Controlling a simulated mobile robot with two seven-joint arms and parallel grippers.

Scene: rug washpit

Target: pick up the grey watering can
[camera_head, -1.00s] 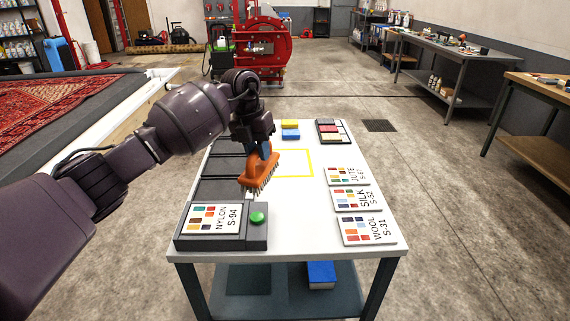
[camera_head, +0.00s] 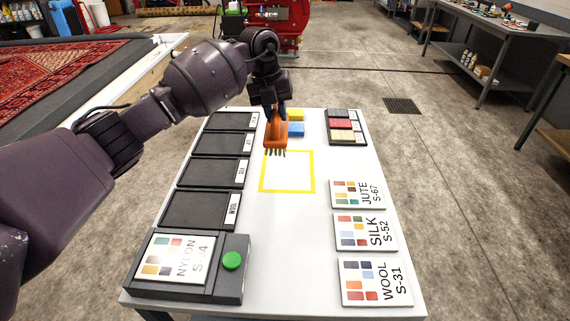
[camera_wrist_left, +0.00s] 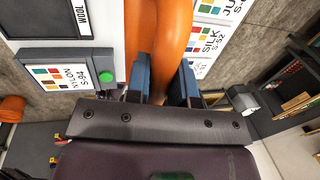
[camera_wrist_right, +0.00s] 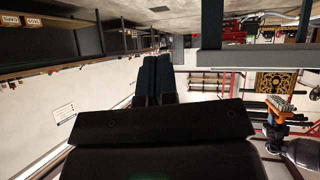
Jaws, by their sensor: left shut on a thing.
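I make out no grey watering can in any view. My left gripper (camera_head: 279,107) is shut on an orange brush (camera_head: 275,130) with dark bristles, held above the white table near the far edge of a yellow outlined square. In the left wrist view the orange handle (camera_wrist_left: 158,40) passes between the blue fingers (camera_wrist_left: 162,88). The brush also shows in the right wrist view (camera_wrist_right: 279,103). My right gripper (camera_wrist_right: 154,80) shows only in its own wrist view, its dark fingers together with nothing visible between them.
The white table (camera_head: 290,225) bears dark trays (camera_head: 215,172) at left, a device with a green button (camera_head: 232,261), sample cards (camera_head: 370,232) at right, blue and yellow blocks (camera_head: 295,129) and a swatch box (camera_head: 342,127) at the back. A workbench (camera_head: 460,45) stands beyond, right.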

